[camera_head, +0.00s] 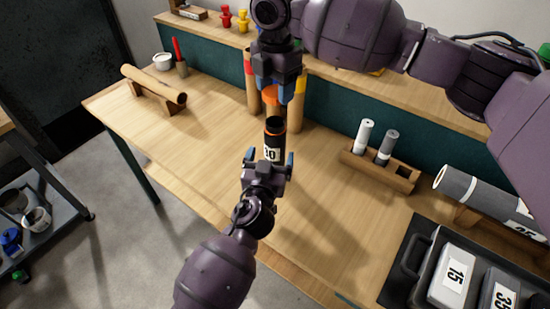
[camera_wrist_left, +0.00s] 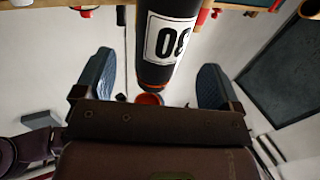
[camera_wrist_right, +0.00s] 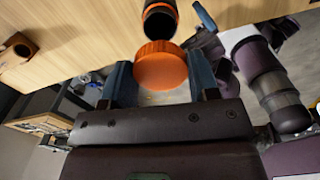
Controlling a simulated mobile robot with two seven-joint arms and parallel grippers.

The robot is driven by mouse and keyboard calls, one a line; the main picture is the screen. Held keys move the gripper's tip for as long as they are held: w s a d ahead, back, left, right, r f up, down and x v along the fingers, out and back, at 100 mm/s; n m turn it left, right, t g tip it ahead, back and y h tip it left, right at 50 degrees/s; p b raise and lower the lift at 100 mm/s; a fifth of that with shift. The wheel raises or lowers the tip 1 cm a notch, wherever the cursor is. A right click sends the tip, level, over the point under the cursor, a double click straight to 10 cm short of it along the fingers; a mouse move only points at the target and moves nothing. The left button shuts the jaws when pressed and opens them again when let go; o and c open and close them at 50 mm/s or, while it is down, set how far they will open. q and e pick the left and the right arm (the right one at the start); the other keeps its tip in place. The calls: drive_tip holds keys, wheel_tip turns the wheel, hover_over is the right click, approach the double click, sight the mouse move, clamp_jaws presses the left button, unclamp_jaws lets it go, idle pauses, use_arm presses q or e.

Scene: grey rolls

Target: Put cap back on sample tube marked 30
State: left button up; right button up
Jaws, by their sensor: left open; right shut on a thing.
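The black sample tube (camera_head: 274,128) with an orange ring and a white label reading 30 is upright with its top open. Its lower end is hidden behind my left gripper (camera_head: 267,160). My left gripper is open, its fingers on either side of the tube and apart from it in the left wrist view, where the tube (camera_wrist_left: 165,45) appears upside down. My right gripper (camera_head: 278,95) is shut on the orange cap (camera_wrist_right: 160,66), above and behind the tube in the head view. The open tube mouth (camera_wrist_right: 160,14) shows apart from the cap.
Tan rolls (camera_head: 297,115) stand close behind the tube. A wooden rack (camera_head: 388,172) with two small rolls stands to the right, then a grey roll (camera_head: 470,190) and a black tray (camera_head: 408,255). A tan roll on a stand (camera_head: 153,86) lies at left. The left-middle table is clear.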

sight(273, 150)
use_arm(q)
drive_tip(key=shift+w+d, duration=0.2)
drive_tip(key=shift+w, duration=0.7)
drive_tip(key=shift+w+d, duration=0.15)
drive_tip(key=shift+w, duration=0.8)
drive_tip(key=shift+w+d, duration=0.2)
drive_tip(key=shift+w, duration=0.7)
drive_tip(key=c, duration=1.4)
use_arm(e)
drive_tip(key=shift+f, duration=2.55)
